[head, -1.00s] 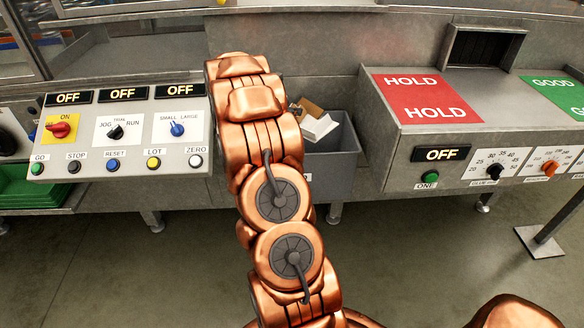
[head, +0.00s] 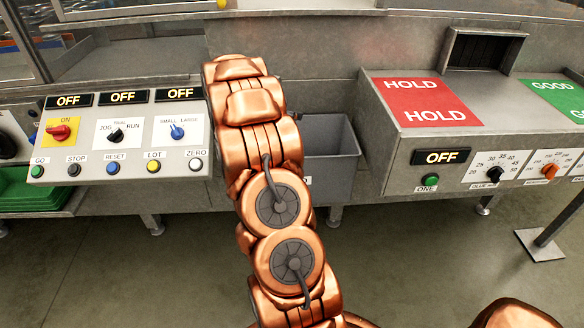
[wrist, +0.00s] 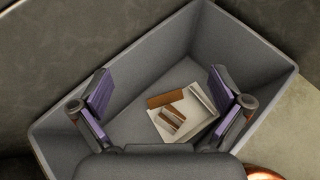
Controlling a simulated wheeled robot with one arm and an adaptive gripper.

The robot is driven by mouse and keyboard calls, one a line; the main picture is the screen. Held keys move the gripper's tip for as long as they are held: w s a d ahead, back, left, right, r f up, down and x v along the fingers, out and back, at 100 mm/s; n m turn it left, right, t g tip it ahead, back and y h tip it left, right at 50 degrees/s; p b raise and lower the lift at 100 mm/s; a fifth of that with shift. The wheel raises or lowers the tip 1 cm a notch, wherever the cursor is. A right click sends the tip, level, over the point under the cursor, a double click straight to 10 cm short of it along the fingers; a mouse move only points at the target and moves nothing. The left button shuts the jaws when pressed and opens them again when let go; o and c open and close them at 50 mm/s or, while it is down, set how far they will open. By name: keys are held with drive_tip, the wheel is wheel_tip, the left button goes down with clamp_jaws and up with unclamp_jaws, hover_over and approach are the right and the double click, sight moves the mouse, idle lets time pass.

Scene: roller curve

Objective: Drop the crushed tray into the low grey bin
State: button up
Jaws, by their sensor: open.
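The low grey bin (head: 333,160) stands on the floor under the counter in the head view, partly hidden behind my arm. In the wrist view the bin (wrist: 252,58) fills most of the picture, seen from above. The crushed tray (wrist: 200,122), whitish with brown patches, lies inside on the bin's floor, slightly turned. My gripper (wrist: 162,92) is open and empty above the bin, with its two purple-padded fingers spread on either side. The tray lies below and apart from the fingers. My gripper is hidden in the head view.
A control panel (head: 118,135) with knobs and buttons is left of my arm. A counter with a red HOLD plate (head: 425,101) and a green GOOD plate (head: 560,95) is to the right. A post on a floor plate (head: 545,243) stands at the right.

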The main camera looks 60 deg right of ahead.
drive_tip(key=v, duration=1.1)
